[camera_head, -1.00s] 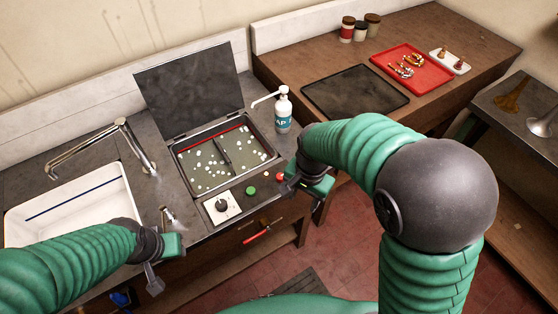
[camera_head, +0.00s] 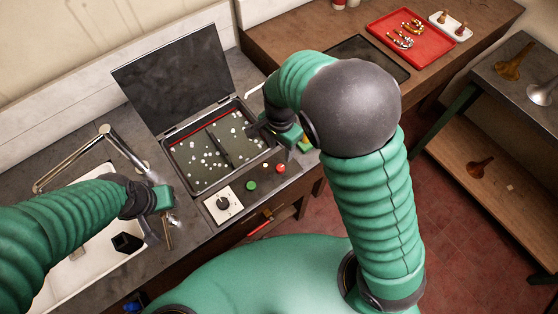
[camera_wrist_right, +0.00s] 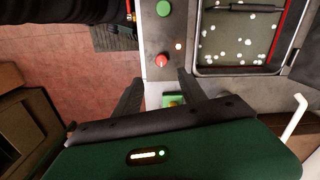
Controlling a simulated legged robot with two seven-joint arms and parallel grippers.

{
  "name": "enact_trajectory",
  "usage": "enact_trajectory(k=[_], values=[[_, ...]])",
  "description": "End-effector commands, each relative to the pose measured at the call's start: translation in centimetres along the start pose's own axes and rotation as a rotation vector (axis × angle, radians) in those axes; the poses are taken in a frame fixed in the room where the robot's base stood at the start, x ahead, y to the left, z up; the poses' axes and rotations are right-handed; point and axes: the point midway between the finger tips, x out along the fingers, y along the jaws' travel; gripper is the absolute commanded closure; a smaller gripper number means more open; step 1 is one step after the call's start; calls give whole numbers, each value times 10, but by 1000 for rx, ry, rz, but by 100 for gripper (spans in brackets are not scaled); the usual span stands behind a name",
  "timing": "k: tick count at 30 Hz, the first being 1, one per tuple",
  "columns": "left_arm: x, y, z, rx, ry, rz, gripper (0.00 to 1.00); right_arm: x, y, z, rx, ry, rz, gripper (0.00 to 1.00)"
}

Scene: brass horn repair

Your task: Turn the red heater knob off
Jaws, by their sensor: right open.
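The red knob (camera_head: 281,168) sits on the counter's front strip, right of a green button (camera_head: 251,185). My right gripper (camera_head: 262,127) is over the right edge of the sunken tray, behind the knob. In the wrist view its two dark fingers (camera_wrist_right: 158,84) are apart, with the knob beyond their tips and nothing held. My left gripper (camera_head: 160,215) hangs by the sink; its finger gap is unclear.
A sunken tray (camera_head: 185,185) with white pellets and a raised lid (camera_head: 175,75) lies behind the knobs. A white dial plate (camera_head: 223,204) is left of the green button. A faucet (camera_head: 80,150) and white sink (camera_head: 85,270) are at left. A red tray (camera_head: 425,50) is at back right.

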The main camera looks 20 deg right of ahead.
Motion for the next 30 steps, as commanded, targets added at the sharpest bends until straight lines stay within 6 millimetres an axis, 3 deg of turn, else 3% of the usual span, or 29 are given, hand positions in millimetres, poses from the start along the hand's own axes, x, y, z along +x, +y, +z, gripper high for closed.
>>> enact_trajectory(k=[6,13,18,25,30], values=[[-4,0,-1,0,0,0,64,62,-1,-3,4,-4,10,51],[-7,0,-2,0,0,0,64,110,-1,-2,2,-3,6,51],[-8,0,-2,0,0,0,64,124,-1,-2,2,-1,2,51],[-8,0,-2,0,0,0,64,126,-2,-2,2,-2,3,51],[-8,0,-2,0,0,0,64,126,-2,-2,2,-2,3,72]])
